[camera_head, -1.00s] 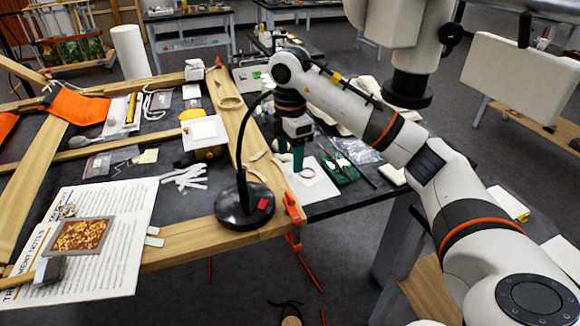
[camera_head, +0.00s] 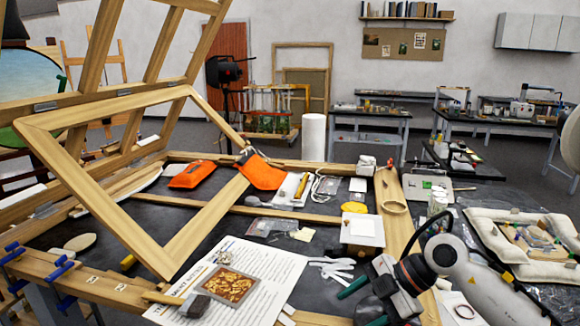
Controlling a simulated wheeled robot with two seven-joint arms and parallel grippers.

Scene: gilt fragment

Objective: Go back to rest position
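My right gripper (camera_head: 356,306) shows at the bottom right in the head view, its arm coming in from the lower right. Its two green fingers are spread apart with nothing visible between them, above the front of the worktable. My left gripper is not in view. A small gilt fragment (camera_head: 230,286) with a gold and brown face lies on a printed sheet (camera_head: 268,262) at the lower left of the gripper, apart from it. A dark-ended wooden-handled tool (camera_head: 193,306) lies beside the fragment.
A wooden frame (camera_head: 108,104) leans up at the left. White strips (camera_head: 332,268) and a white square piece (camera_head: 362,230) lie near my gripper. A padded tray (camera_head: 545,268) is at the right. Grey floor (camera_head: 350,155) shows behind the table.

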